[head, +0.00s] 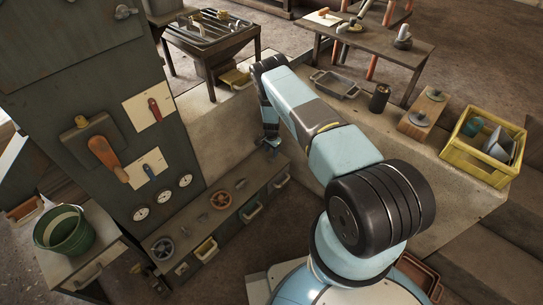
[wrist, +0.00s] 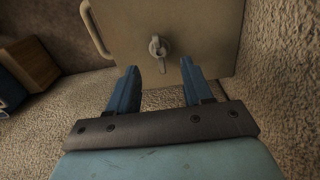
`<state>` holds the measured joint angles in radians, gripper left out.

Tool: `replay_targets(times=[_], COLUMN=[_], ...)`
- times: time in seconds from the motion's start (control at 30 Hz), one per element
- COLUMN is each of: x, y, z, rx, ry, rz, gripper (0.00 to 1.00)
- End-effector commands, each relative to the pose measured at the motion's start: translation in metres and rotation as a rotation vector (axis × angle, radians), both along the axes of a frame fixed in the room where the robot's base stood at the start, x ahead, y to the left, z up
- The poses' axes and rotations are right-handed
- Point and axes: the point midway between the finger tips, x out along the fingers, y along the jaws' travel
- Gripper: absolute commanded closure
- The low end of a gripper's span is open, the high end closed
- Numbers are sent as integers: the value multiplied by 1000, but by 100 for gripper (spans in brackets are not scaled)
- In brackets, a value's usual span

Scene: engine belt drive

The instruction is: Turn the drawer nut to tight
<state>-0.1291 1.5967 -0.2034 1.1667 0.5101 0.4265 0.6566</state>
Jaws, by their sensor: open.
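In the wrist view, a small grey metal nut (wrist: 158,47) with narrow wings or a lever sits on a pale panel, which looks like a drawer front (wrist: 205,35) with a bar handle (wrist: 95,28) at its left. One end of the nut points down toward my fingers. My gripper (wrist: 159,78) is open and empty, its two blue fingers spread on either side below the nut, apart from it. In the head view, my gripper (head: 271,141) is low beside the far end of the dark bench (head: 215,205). I cannot make out the nut there.
A tall dark panel (head: 85,65) with levers and gauges stands left. A yellow crate (head: 488,150), a black can (head: 379,98) and a grey tray (head: 335,85) stand on the right ledge. Rough wall lies close right in the wrist view.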

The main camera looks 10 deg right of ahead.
Motion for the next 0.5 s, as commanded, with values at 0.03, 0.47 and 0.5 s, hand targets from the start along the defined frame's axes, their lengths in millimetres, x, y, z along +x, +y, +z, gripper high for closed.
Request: replay_targets(times=[0.03,0.47,0.5], x=[1,1,1], y=[0,1,1], z=[10,69,72], rx=[1,1,1], ry=[-1,-1,0], rz=[0,0,0], gripper=[50,50,50])
